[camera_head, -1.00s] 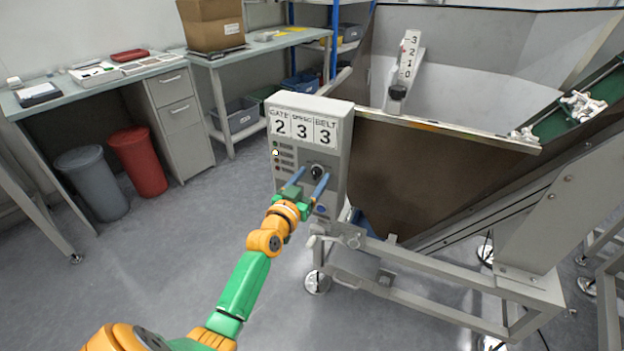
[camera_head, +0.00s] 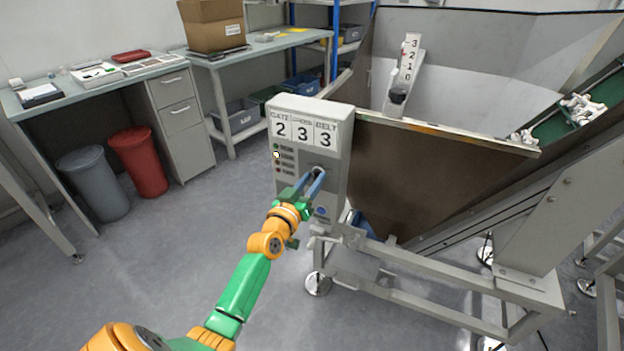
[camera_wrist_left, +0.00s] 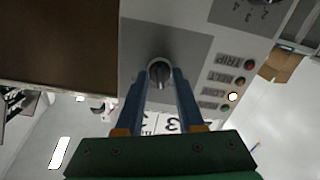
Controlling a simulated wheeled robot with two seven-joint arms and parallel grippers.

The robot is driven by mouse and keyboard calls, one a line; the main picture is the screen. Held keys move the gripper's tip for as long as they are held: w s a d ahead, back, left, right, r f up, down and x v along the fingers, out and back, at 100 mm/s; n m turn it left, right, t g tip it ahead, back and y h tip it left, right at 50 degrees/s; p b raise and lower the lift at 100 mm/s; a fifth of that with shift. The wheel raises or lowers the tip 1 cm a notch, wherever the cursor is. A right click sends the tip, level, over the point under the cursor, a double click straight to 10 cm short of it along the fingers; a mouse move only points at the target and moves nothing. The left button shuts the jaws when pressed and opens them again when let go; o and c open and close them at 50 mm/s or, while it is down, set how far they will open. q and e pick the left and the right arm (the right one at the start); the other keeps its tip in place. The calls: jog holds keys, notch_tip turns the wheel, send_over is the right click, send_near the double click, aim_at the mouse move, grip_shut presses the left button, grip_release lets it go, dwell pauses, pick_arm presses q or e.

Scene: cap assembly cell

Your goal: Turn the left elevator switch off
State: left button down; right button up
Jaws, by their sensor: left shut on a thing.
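The switch is a dark round knob (camera_wrist_left: 159,70) on a grey plate on the front of the grey control box (camera_head: 338,112). In the left wrist view its light pointer line runs roughly up and down the picture. My left gripper (camera_head: 316,177) has its two blue fingers closed on the knob, one on each side. In the head view the fingertips hide most of the knob. My right gripper is in neither view.
The box has number cards reading 2, 3, 3 and a column of small lamps, one lit (camera_head: 276,155). The brown-sided hopper (camera_head: 430,160) stands right of the box. Open floor lies left.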

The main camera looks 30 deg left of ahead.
pick_arm(q)
jog(key=n, duration=0.5)
jog(key=shift+n+p, duration=0.3)
dwell(0.4)
jog(key=c, duration=0.5)
grip_release()
jog(key=s, duration=0.4)
jog(key=s+d+p, duration=0.1)
jog(key=s, duration=0.2)
jog(key=shift+f, duration=0.1)
